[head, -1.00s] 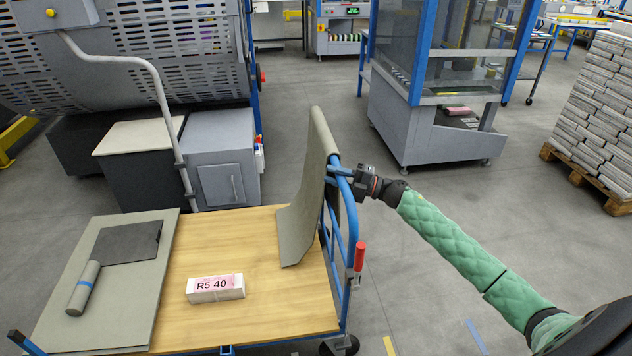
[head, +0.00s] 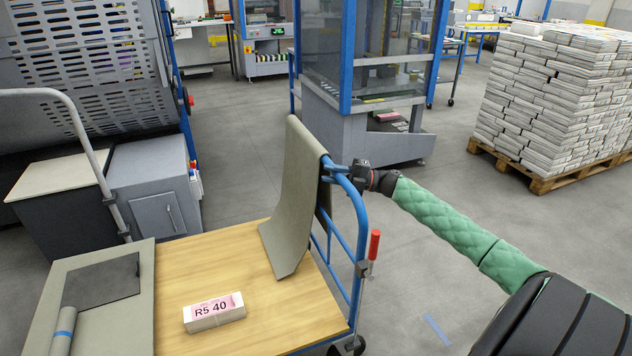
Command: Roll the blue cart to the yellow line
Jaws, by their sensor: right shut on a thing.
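The blue cart (head: 332,245) has a wooden deck and a blue tube handle at its right end. My right gripper (head: 340,172) is shut on the cart's handle near its top. A grey-green sheet (head: 288,210) hangs over the handle beside the gripper. A white and pink "R5 40" bundle (head: 213,312) lies on the deck. A grey board (head: 135,325) lies at the deck's left, with a dark sheet (head: 100,278) and a grey roll (head: 65,335) on it. My left gripper is out of view. No yellow line shows on the floor near the cart.
A pallet stacked with newspapers (head: 550,95) stands at the right. A blue-framed machine (head: 345,130) stands beyond the cart. A grey cabinet (head: 155,190) and a large slotted machine (head: 80,50) stand at the left. Floor right of the cart is open, with a blue floor mark (head: 437,329).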

